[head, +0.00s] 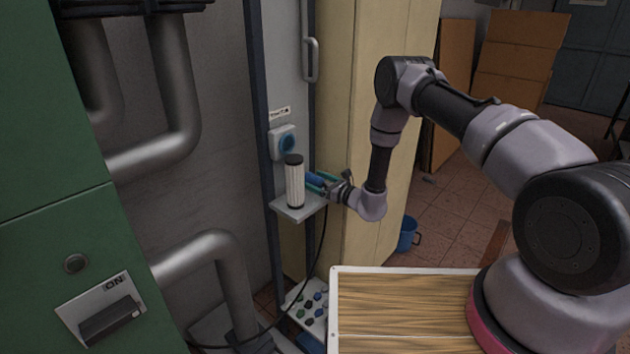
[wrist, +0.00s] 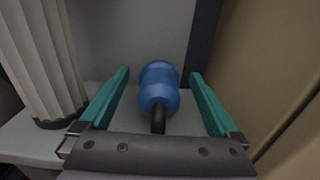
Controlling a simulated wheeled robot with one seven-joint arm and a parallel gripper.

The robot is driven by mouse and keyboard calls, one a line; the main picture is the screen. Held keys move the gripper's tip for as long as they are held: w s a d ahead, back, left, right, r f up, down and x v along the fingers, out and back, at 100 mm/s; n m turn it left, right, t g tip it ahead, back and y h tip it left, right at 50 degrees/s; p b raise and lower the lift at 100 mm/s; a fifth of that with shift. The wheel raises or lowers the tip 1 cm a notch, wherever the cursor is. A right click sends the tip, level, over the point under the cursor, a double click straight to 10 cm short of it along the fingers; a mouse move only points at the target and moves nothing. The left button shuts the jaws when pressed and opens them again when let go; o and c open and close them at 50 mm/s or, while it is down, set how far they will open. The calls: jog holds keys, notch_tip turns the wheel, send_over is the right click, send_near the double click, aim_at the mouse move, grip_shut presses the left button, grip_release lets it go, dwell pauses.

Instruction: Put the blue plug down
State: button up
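The blue plug (head: 314,178) is at the small grey shelf (head: 290,212) on the cabinet front, and appears to rest on it. In the wrist view the plug (wrist: 158,88) lies between the two teal fingers, its black cable end towards my gripper (wrist: 160,74). A gap shows on each side of the plug, so the fingers are open and not touching it. In the head view my gripper (head: 320,183) reaches in from the right at shelf height. The plug's underside is hidden. A blue-faced socket (head: 286,143) is on the panel above the shelf.
A white ribbed cylinder with dark ends (head: 294,183) stands on the shelf left of the plug, also close in the wrist view (wrist: 42,60). A black cable (head: 323,240) hangs below. A yellow cabinet (head: 385,60) flanks the shelf on the right.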

jog(key=shift+s+r, duration=0.1)
jog(key=shift+r, duration=0.6)
jog(key=v, duration=1.2)
notch_tip(320, 180, up, 15)
jog(key=s+a+n+g+y, duration=0.1)
jog(key=a+n+g+y, duration=0.2)
jog(key=n+g, duration=0.25)
jog(key=s+d+r+n+g+h, duration=0.1)
jog(key=s+r+n+g, duration=0.25)
jog(key=r, duration=0.35)
jog(key=s+r+n+g+h, duration=0.1)
jog(key=s+r+n+g, duration=0.2)
jog(key=s+r+n, duration=0.3)
jog(key=s+d+r+n+t+h, duration=0.3)
jog(key=s+d+r+h, duration=0.3)
jog(key=d, duration=0.5)
jog(key=s+d+r+n+t+h, duration=0.3)
jog(key=s+d+r+t+h, duration=0.2)
jog(key=s+d+r, duration=0.6)
jog(key=shift+s+d+r+h, duration=0.3)
jog(key=shift+s+h, duration=0.6)
jog(key=shift+h, duration=0.2)
